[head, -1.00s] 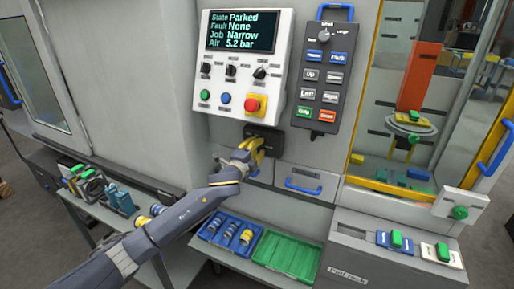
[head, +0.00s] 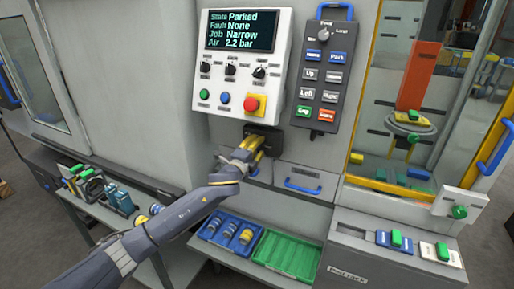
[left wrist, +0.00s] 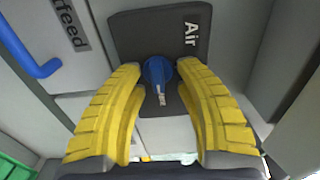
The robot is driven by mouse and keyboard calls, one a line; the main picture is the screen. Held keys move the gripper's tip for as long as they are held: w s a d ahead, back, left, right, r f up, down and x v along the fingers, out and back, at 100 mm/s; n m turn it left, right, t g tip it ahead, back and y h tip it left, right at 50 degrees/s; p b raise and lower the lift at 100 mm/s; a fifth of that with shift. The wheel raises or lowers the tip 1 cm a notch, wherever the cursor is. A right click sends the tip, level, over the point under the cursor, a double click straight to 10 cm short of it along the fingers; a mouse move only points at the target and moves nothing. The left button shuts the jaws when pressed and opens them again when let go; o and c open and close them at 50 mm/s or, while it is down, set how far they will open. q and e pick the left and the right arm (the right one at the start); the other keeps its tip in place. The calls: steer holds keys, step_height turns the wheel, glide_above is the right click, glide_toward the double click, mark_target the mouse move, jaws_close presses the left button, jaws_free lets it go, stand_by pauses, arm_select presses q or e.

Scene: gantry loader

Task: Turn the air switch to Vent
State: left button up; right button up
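The air switch (left wrist: 156,70) is a blue knob with a pale pointer on a dark plate (left wrist: 128,38) marked "Air". In the left wrist view the pointer points down the picture. The yellow fingers of my left gripper (left wrist: 159,72) stand on either side of the knob, tips against its sides. In the head view my left gripper (head: 256,150) is at the dark plate below the control panel and hides the knob. No Vent mark is readable. The display (head: 241,31) reads Air 2.2 bar, State Parked, Fault None. My right gripper is not in view.
The control panel (head: 283,60) with a red stop button (head: 251,104) is just above my left gripper. A blue drawer handle (head: 303,187) is to its right. A blue bin (head: 222,243) and a green bin (head: 286,253) lie below.

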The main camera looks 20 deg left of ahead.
arm_select(q)
steer(key=s+a, duration=0.2)
steer(key=s, duration=1)
stand_by(0.5)
